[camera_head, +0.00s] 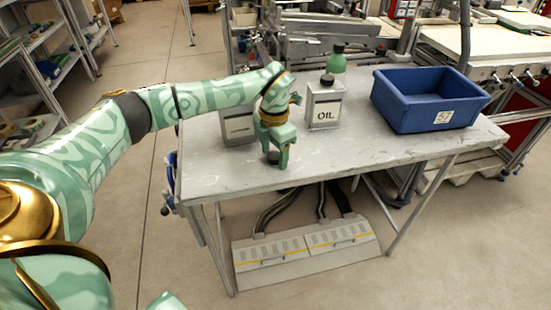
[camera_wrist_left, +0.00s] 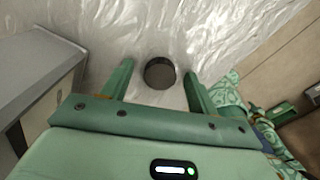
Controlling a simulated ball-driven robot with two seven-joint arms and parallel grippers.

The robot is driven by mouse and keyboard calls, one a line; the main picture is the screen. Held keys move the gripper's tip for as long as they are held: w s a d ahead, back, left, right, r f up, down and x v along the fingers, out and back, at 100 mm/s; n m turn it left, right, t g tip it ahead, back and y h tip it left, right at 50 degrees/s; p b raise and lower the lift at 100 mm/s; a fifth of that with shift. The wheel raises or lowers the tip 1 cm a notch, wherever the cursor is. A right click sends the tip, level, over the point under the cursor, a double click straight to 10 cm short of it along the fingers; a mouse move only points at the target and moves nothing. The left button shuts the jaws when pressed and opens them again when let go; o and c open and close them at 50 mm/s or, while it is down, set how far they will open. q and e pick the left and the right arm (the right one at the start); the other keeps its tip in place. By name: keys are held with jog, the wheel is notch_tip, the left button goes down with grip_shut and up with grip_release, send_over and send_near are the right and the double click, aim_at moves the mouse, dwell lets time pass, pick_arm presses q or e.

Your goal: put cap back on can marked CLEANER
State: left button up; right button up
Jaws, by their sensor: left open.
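A small dark round cap (camera_head: 273,158) lies on the table below my left gripper. In the left wrist view the cap (camera_wrist_left: 160,73) sits on the tabletop between the two green fingers. My left gripper (camera_head: 276,153) is open, pointing down, with a finger on either side of the cap and gaps beside it. A grey can (camera_head: 236,128) stands just left of the gripper; the gripper and arm hide part of it, and its label is not readable. The can's grey side (camera_wrist_left: 40,75) also shows at the left of the wrist view. My right gripper does not show.
A can marked OIL (camera_head: 324,108) with a black cap stands right of the gripper. A green bottle (camera_head: 337,62) is behind it. A blue bin (camera_head: 425,105) stands at the right of the grey table (camera_head: 350,155). The front middle of the table is clear.

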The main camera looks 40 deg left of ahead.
pick_arm(q)
jog(key=shift+r, duration=0.15)
jog(key=shift+c, duration=0.3)
jog(key=c, duration=1)
